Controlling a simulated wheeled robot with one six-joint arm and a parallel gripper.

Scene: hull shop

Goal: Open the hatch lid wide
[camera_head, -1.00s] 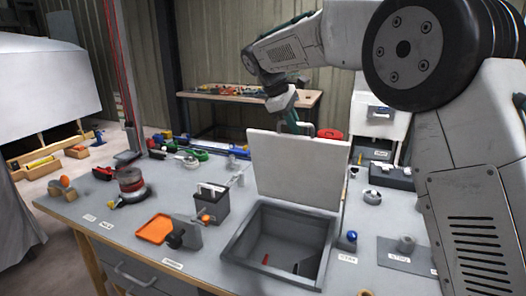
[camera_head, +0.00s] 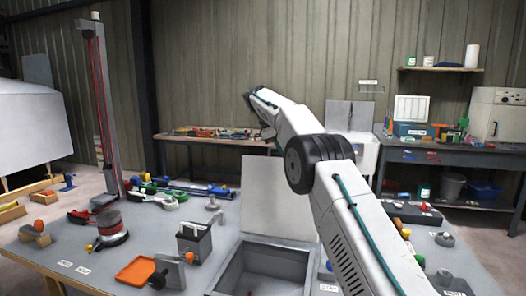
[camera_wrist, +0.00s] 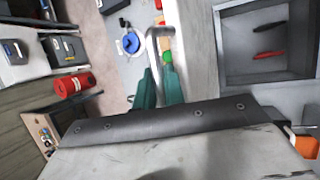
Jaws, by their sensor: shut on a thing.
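The hatch lid (camera_head: 275,195) is a pale flat panel standing roughly upright at the back edge of the grey hatch box (camera_head: 229,264). The box mouth is uncovered. My gripper (camera_wrist: 159,88) has teal fingers shut on the pale lid handle (camera_wrist: 154,42), a bent bar on the lid's far side. In the head view the gripper is hidden, and my arm reaches over and beyond the lid.
An orange tray (camera_head: 134,271), a dark grey caddy (camera_head: 195,243) and a red sander-like tool (camera_head: 110,228) stand left of the box. A back table (camera_head: 200,140) stands behind. Small parts lie on the bench right of the box.

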